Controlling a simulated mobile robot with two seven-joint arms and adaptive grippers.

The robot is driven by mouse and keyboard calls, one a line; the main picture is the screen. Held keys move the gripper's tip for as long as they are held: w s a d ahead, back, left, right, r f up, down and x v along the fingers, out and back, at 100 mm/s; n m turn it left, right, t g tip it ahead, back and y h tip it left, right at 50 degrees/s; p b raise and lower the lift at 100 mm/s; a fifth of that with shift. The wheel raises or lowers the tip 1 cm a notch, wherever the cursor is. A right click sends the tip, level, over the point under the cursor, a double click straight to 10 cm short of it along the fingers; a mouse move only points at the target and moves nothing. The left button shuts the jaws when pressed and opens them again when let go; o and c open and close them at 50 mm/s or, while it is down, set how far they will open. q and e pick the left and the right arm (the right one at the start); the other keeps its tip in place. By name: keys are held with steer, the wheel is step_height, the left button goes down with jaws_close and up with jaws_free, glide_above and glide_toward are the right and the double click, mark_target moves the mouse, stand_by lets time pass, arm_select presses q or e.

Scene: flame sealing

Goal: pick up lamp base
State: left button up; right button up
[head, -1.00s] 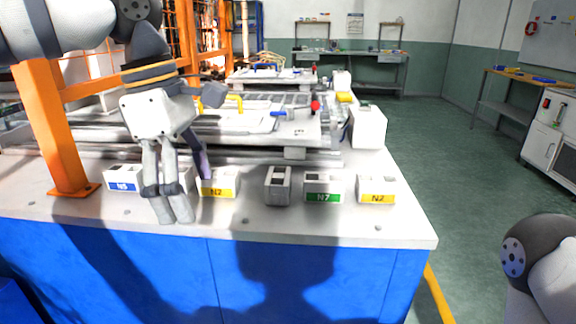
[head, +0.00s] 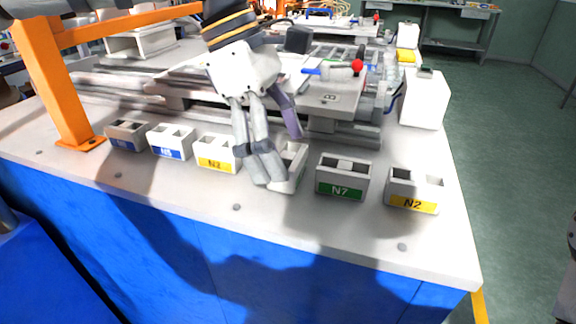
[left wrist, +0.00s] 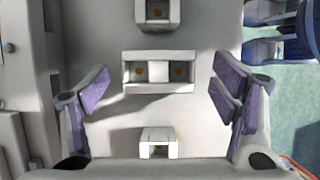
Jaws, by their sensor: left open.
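In the left wrist view the open purple-padded fingers (left wrist: 165,95) stand on either side of a light grey two-pocket holder (left wrist: 130,72). The holder looks apart from both fingers. Which piece is the lamp base I cannot tell. My right gripper is out of view.
Holders with a green N7 label (head: 341,190) and a yellow N2 label (head: 413,204) stand to the right. Another yellow N2 holder (head: 216,166) and two blue-labelled ones stand left. Fixture rails lie behind. The bench front (head: 200,200) is clear. An orange post (head: 55,85) stands left.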

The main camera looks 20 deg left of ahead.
arm_select(q)
steer(key=shift+x, duration=1.05)
steer(key=c, duration=1.4)
steer(key=shift+o, duration=0.2)
steer(key=shift+r, duration=0.15)
